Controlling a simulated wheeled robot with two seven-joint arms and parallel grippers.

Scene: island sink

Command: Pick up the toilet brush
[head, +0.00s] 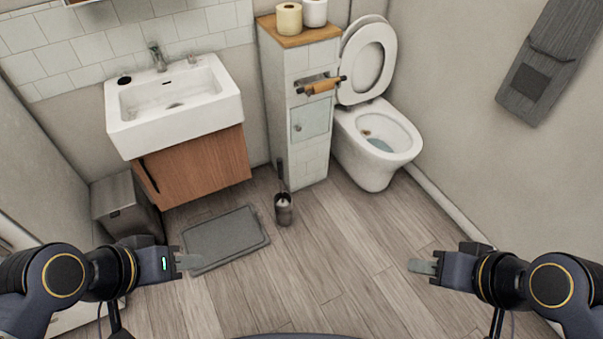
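The toilet brush (281,176) stands upright in a dark metallic holder (284,210) on the wood floor. Its dark handle sticks up from the holder, and the brush head is hidden inside. The holder stands in front of the tiled partition, beside the grey mat. My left gripper (189,262) is to the left of the holder and nearer to me, over the mat's near left corner in the picture, holding nothing visible. My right gripper (422,267) is to the right, above bare floor, with nothing visible in it. Finger gaps are too small to make out on both.
A white sink (172,103) on a wooden cabinet (195,168) is at the back left, with a grey bin (125,205) beside it. A grey mat (225,238) lies on the floor. A tiled partition (312,155) and a toilet (375,145) stand behind. The middle floor is clear.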

